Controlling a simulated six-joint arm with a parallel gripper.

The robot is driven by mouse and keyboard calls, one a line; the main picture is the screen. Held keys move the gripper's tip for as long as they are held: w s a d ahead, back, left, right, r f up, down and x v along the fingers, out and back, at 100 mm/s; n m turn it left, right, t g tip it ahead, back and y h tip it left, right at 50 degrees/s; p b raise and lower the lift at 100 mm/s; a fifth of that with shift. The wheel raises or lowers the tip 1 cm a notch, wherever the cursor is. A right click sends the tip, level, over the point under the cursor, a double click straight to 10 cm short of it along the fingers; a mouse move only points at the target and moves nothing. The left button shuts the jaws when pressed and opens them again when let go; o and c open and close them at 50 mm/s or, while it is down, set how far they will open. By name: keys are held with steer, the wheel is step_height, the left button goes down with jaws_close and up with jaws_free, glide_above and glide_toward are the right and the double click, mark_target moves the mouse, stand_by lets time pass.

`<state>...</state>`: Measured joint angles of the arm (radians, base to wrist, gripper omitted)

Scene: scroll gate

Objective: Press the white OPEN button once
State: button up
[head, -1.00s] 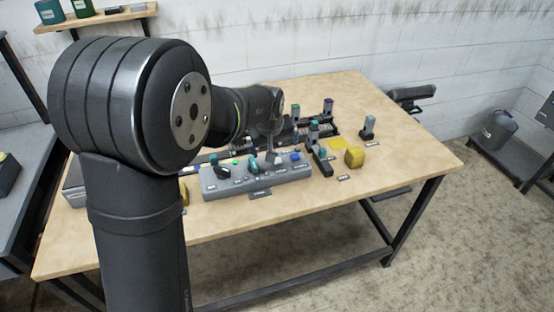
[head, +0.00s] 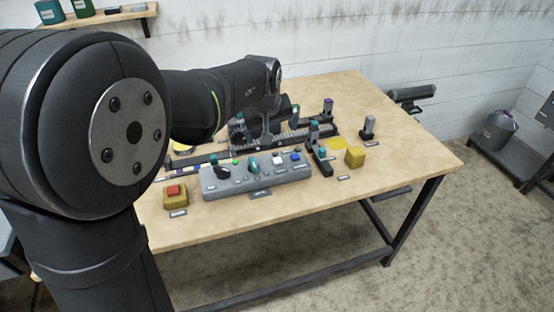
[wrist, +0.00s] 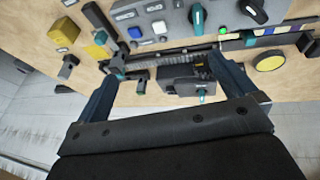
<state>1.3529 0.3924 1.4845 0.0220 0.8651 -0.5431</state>
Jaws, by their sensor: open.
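The white button (head: 276,156) sits on the grey control panel (head: 235,187), between a teal lever (head: 253,165) and a blue button (head: 295,157). The white button also shows in the wrist view (wrist: 159,27), near the top, with the blue button to its left and the teal lever to its right. My gripper (wrist: 163,68) is open and empty, its two fingers wide apart. In the head view it is over the dark track assembly behind the panel, clear of the white button. Its fingertips are hard to make out there.
A black knob (head: 222,173) and a green light (head: 236,162) are on the panel's left part. A red button on a yellow box (head: 175,202) stands left of the panel. A yellow block (head: 355,157) and a grey post (head: 368,128) stand to the right. The table's front is clear.

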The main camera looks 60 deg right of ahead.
steer(key=shift+s+a+r, duration=0.1)
steer(key=shift+a+r, duration=0.15)
steer(key=shift+r, duration=0.35)
